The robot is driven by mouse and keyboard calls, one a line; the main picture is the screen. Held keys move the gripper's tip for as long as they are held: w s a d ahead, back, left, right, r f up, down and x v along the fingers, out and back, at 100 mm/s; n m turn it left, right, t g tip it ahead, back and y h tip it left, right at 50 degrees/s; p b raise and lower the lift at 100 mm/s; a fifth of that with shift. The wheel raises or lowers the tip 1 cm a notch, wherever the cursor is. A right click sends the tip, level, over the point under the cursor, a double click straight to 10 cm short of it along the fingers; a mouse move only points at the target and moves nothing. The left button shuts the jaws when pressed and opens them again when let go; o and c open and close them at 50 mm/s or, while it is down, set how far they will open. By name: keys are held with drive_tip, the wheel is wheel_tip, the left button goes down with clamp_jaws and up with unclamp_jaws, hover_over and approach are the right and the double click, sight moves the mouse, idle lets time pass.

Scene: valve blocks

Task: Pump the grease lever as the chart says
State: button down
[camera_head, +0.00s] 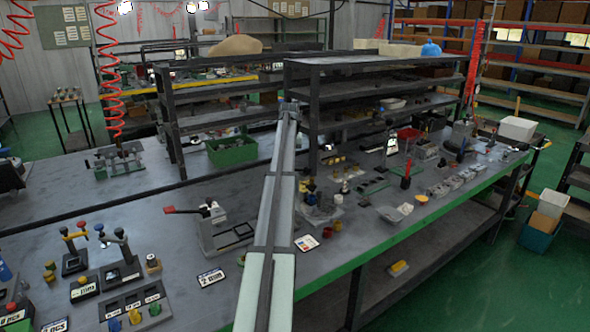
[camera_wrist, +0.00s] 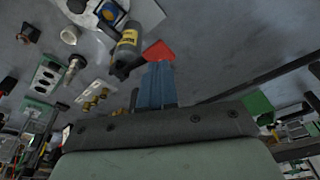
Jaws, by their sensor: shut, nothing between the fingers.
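My gripper (camera_head: 289,104) is at the end of my outstretched arm, over the middle of the bench in the head view. In the wrist view its fingers (camera_wrist: 157,82) are together and empty. A flat red piece (camera_wrist: 159,51) appears just beyond the fingertips; I cannot tell whether they touch. Beside it lies a grey cylinder with a yellow label (camera_wrist: 128,43). In the head view a red-handled lever (camera_head: 184,210) sticks out left from a grey block (camera_head: 225,233). Which of these is the grease lever is not clear. A small coloured card (camera_head: 306,243) may be the chart; its print is unreadable.
A fixture with several coloured knobs (camera_head: 132,307) and labelled plates stands at front left. A green bin (camera_head: 232,150) sits behind, near dark shelves (camera_head: 345,66). Small parts and a red upright handle (camera_head: 407,170) crowd the right side. Some bare bench lies at left.

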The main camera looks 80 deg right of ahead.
drive_tip(key=shift+f, duration=2.25)
drive_tip(key=shift+r, duration=2.25)
drive_tip(key=shift+r, duration=0.1)
wheel_tip(320, 180, up, 6)
drive_tip(key=shift+f, duration=3.1)
